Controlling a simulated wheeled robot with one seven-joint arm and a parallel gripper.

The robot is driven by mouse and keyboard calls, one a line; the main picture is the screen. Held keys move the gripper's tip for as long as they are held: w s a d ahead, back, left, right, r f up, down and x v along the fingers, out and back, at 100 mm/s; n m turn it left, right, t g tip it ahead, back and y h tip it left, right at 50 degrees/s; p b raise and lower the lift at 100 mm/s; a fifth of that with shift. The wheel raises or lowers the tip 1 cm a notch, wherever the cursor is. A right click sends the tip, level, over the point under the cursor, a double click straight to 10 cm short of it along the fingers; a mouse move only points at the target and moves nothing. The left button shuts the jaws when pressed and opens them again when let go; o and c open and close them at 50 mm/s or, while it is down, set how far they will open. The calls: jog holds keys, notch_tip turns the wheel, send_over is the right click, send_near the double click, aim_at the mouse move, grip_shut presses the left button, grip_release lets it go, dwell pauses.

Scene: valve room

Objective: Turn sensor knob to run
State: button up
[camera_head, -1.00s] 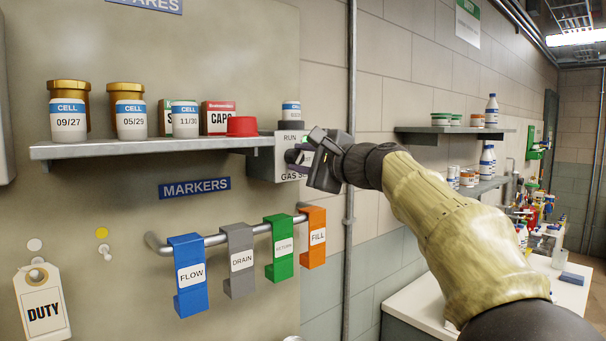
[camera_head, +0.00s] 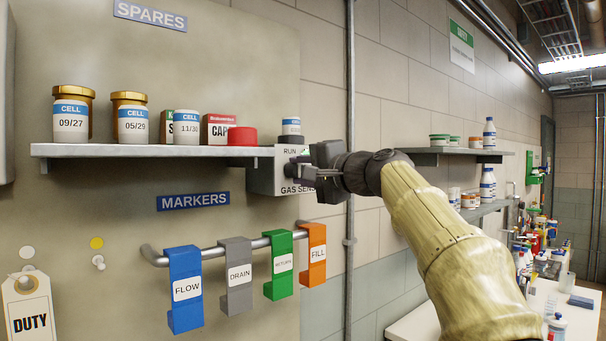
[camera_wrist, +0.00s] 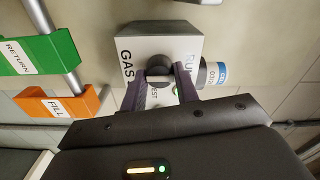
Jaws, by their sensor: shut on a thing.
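The gas sensor (camera_head: 262,181) is a grey box on the wall at the right end of the shelf, marked RUN and GAS SENS. In the wrist view its face (camera_wrist: 186,43) shows GAS, RUN and part of TEST. Its dark round knob (camera_wrist: 158,73) sits between my two fingers. My gripper (camera_wrist: 160,88) is shut on the knob, with a finger on each side; it also shows in the head view (camera_head: 300,172). The fingers hide part of the knob and of the markings, so I cannot tell where the knob points.
Below, a rail carries FLOW (camera_head: 185,290), DRAIN, RETURN and orange FILL (camera_head: 317,255) markers. A vertical pipe (camera_head: 350,230) runs behind my gripper.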

jog(key=shift+f, duration=0.1)
jog(key=o, duration=1)
jog(key=shift+c, duration=0.2)
jog(key=shift+s+d, duration=0.1)
jog(key=b+v, duration=0.5)
jog(key=v, duration=1.2)
